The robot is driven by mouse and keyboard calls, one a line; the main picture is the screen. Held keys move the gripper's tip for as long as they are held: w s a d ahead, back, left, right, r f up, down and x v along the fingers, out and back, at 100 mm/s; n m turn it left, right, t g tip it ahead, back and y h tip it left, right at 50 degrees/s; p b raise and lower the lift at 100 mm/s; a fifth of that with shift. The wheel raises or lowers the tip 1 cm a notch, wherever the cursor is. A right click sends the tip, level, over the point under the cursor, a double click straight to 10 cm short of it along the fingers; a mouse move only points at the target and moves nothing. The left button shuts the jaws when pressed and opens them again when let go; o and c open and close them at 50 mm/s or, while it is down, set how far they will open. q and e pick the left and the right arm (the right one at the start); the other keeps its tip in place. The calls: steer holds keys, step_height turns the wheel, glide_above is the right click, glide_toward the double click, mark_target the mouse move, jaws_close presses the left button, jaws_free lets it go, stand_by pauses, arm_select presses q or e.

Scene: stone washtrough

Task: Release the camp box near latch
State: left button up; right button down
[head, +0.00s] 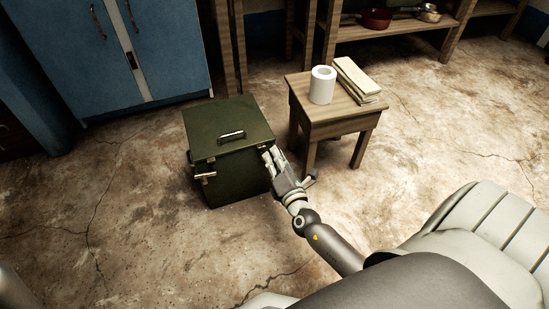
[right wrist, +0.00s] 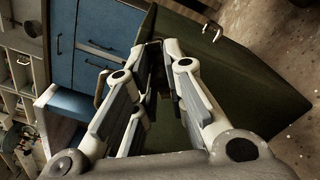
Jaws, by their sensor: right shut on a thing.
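The camp box (head: 240,170) is a dark green case standing on the floor, its lid down, with a metal handle (head: 231,135) on top. One metal latch (head: 204,176) shows at its left side, sticking outward. My right gripper (head: 268,157) is at the box's right side, just below the lid edge, shut on a small part there that I take to be the near latch; its fingers hide it. In the right wrist view the fingers converge against the green box (right wrist: 265,85), and the held part is not clear. My left gripper is not in view.
A small wooden stool (head: 335,117) stands close to the right of the box, bearing a white paper roll (head: 322,85) and a pale folded stack (head: 358,79). A blue cabinet (head: 150,35) and shelves with pans (head: 376,18) stand behind. The floor in front is clear.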

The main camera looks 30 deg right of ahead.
steer(key=shift+s+d+f, duration=0.25)
steer(key=shift+d+f, duration=0.15)
steer(key=shift+f, duration=0.05)
stand_by(0.4)
steer(key=c, duration=1.5)
jaws_free()
steer(key=shift+d, duration=0.1)
steer(key=shift+r, duration=0.1)
steer(key=shift+s+a, duration=0.1)
steer(key=shift+a, duration=0.15)
steer(key=v, duration=1.1)
steer(key=shift+s+r, duration=0.1)
steer(key=shift+s, duration=0.25)
